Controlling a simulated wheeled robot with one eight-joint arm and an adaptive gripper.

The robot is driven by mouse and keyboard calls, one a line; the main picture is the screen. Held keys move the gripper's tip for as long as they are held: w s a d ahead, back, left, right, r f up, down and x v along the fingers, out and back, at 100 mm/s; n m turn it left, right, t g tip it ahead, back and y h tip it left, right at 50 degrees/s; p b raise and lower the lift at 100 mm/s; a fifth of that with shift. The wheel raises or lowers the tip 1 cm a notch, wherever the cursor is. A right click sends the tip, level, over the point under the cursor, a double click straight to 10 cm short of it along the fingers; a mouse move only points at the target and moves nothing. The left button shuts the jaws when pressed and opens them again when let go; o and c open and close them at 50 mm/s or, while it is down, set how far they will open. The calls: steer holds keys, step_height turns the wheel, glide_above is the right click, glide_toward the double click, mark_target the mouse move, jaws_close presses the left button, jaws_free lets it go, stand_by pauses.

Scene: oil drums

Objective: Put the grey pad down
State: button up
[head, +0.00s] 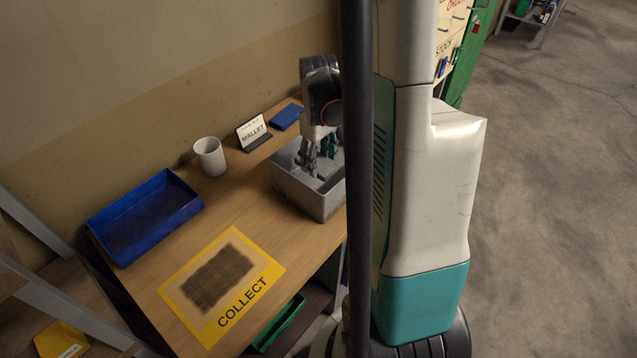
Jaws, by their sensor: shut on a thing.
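My gripper (318,166) points down into a grey open-topped metal bin (319,202) at the right end of the wooden table. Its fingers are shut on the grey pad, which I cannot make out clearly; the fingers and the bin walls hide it. I cannot tell whether the pad touches the bin floor. A yellow COLLECT sheet (251,258) lies at the table's front, with a dark woven-looking patch (219,278) in its middle. I cannot tell whether that patch is a separate thing or a marking.
A blue tray (145,216), apparently empty, stands at the table's left. A white cup (210,157), a MALLET sign (253,132) and a blue flat block (287,117) line the back. A green tray (279,325) sits below the front edge. My column hides the table's right end.

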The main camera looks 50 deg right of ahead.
mark_target(319, 188)
step_height(319, 188, down, 8)
steer(key=shift+f+b, duration=0.1)
steer(key=shift+b, duration=0.9)
steer(key=o, duration=0.9)
step_height(319, 188, up, 12)
steer(key=p, duration=0.3)
